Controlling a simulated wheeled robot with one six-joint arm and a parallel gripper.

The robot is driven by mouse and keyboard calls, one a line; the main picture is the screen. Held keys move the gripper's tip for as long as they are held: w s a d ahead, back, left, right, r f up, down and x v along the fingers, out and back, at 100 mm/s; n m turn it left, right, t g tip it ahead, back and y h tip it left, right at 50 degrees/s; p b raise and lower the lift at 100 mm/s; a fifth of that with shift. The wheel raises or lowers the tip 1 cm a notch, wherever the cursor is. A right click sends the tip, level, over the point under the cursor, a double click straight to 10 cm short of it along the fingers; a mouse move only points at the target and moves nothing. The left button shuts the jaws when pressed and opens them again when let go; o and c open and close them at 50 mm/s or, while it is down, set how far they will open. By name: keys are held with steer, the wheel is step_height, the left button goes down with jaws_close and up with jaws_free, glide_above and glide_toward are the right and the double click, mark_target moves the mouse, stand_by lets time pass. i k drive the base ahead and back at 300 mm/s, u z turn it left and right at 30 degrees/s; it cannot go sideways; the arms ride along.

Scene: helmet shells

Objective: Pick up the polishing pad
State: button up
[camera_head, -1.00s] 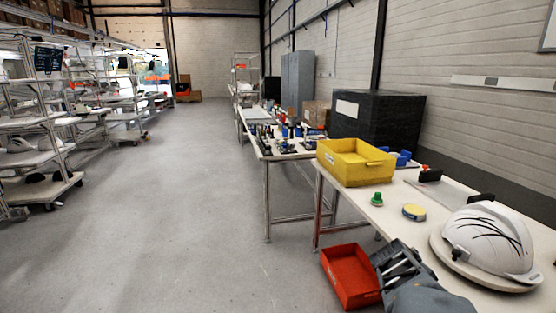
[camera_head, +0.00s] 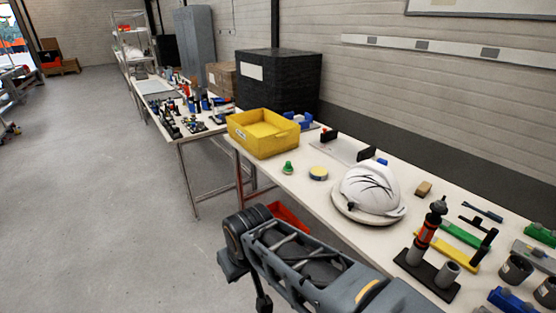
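A small round yellow disc (camera_head: 318,173) with a darker rim lies flat on the white table (camera_head: 300,190); it looks like the polishing pad. It is between a small green knob-shaped piece (camera_head: 288,168) and the white helmet shell (camera_head: 368,188), apart from both. The helmet shell has black streaks and sits on a round pale base. My dark grey arm (camera_head: 300,262) is folded low in front of the table, well short of the disc. I cannot make out the gripper's fingers.
A yellow bin (camera_head: 262,134) stands behind the disc. A red bin (camera_head: 290,215) is below the table edge, partly hidden by my arm. Open floor lies left.

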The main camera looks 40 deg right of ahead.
mark_target(287, 169)
steer(key=z, duration=1.1)
